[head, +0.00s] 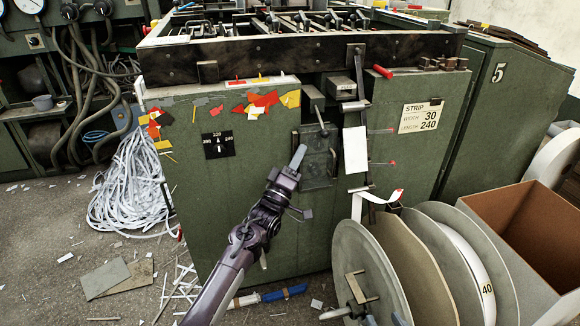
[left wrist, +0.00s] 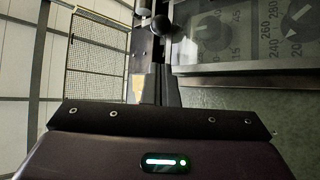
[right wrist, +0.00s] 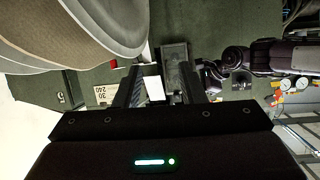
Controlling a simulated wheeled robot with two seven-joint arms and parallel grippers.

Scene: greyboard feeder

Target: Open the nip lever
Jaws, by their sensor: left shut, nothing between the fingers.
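My left gripper (head: 299,157) is shut and empty, held in front of the machine's dark recessed plate (head: 318,165). In the left wrist view its closed fingers (left wrist: 160,87) point at a dark round knob (left wrist: 160,24) close beyond the tips; contact cannot be told. A red-ended handle (head: 382,71) sticks out at the upper right of the machine front, near the metal bracket above the white strip (head: 355,150). I cannot tell for sure which of these is the nip lever. My right gripper (right wrist: 158,88) is open and empty, facing the machine front from farther back.
Large reels (head: 365,270) and a cardboard box (head: 530,230) crowd the lower right. A heap of white strip (head: 130,185) lies left of the green machine (head: 240,215). Offcuts and a blue-handled tool (head: 285,292) lie on the floor.

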